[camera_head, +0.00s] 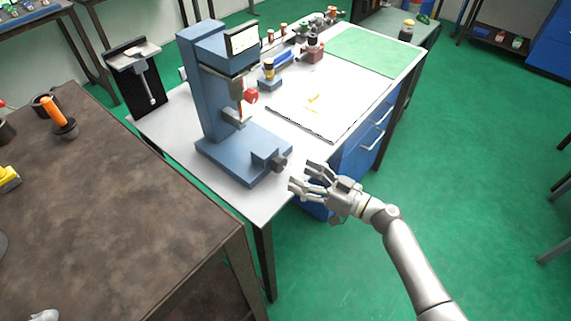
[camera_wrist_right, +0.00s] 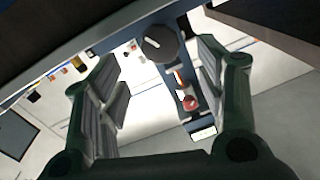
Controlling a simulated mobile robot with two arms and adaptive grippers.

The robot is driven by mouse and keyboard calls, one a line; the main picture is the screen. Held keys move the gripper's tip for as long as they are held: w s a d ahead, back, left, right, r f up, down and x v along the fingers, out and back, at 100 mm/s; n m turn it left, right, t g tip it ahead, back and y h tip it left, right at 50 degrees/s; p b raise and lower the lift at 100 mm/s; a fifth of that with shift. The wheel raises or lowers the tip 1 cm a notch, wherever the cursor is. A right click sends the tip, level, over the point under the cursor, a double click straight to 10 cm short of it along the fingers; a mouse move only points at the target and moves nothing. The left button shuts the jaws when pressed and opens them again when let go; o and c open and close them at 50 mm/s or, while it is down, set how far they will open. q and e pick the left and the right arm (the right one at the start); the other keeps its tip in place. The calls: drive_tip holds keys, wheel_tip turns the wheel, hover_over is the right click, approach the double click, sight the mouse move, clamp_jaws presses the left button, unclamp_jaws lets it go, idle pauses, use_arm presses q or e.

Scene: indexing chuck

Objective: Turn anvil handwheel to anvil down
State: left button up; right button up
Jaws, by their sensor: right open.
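The blue indexing machine (camera_head: 215,90) stands upright on the white-topped bench, with a small screen at its top and a red part on its front. A dark round knob (camera_head: 279,164), which looks like the anvil handwheel, sits on the front block of its base. The knob (camera_wrist_right: 160,43) has a pale mark on its face in the right wrist view. My right gripper (camera_head: 301,177) is open and empty, just in front of the knob. In the wrist view its fingers (camera_wrist_right: 158,55) appear either side of the knob, with gaps. A pale shape at the lower-left edge may be my left gripper (camera_head: 45,315).
A white board (camera_head: 330,105) with a yellow item lies right of the machine, before a green mat (camera_head: 375,52). Small fixtures line the bench's back. A brown table (camera_head: 130,195) stands at the left, with an orange-handled tool (camera_head: 55,112).

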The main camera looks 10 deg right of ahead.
sight(283, 165)
drive_tip(key=x, duration=0.6)
drive_tip(key=shift+a, duration=0.15)
drive_tip(key=shift+c, duration=0.3)
drive_tip(key=c, duration=1)
